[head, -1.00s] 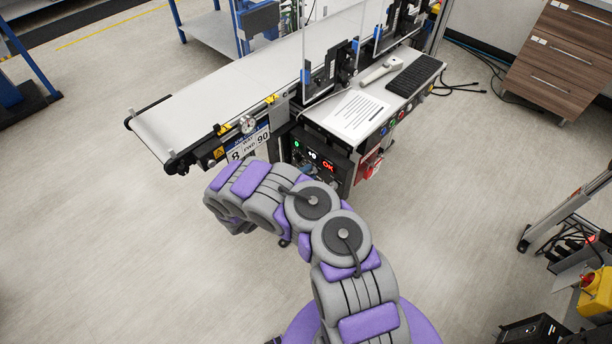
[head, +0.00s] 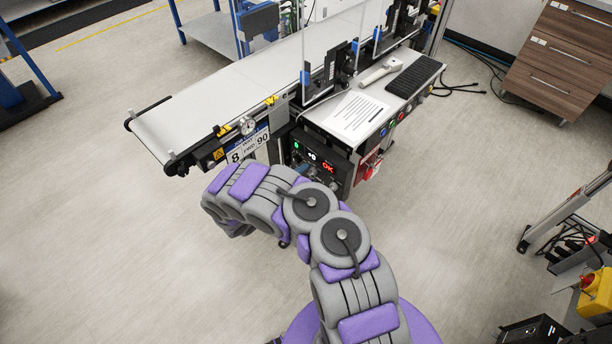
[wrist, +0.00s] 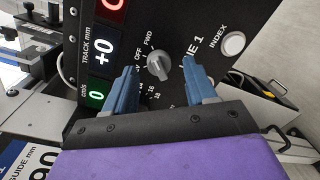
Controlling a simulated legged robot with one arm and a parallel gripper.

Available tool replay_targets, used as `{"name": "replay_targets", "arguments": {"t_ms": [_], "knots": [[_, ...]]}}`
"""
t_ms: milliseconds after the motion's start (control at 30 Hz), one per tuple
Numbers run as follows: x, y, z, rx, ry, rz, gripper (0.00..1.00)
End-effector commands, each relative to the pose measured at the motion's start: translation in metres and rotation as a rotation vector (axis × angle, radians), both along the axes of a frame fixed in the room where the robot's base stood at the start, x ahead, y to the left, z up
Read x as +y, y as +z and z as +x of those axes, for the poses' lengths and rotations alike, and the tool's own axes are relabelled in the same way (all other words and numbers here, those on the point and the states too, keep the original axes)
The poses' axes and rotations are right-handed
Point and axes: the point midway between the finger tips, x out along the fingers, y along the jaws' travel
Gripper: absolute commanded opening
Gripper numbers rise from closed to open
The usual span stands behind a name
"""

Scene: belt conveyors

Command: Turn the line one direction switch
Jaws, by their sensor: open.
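The direction switch (wrist: 158,66) is a small grey rotary knob on the black line one control panel (wrist: 200,18). FWD, OFF and a partly covered REV label are printed around it in the wrist view. I cannot tell for sure which label its pointer faces. My gripper (wrist: 160,74) is open, with one blue finger on each side of the knob in the picture. I cannot tell whether either finger touches it. In the head view the panel (head: 320,160) is below the conveyor's side shelf, and my arm mostly hides the gripper.
A white INDEX button (wrist: 234,44) sits right of the switch. Lit displays (wrist: 101,52) are to its left. The conveyor belt (head: 215,105) extends above left in the head view. A shelf holds a paper sheet (head: 355,115) and a keyboard (head: 411,77).

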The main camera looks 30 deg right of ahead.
Motion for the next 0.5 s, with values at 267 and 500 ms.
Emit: {"name": "replay_targets", "arguments": {"t_ms": [267, 500], "knots": [[0.053, 0.004, -0.015, 0.002, 0.005, 0.003, 0.56], [0.104, 0.006, -0.031, 0.001, 0.004, 0.0, 0.56]]}}
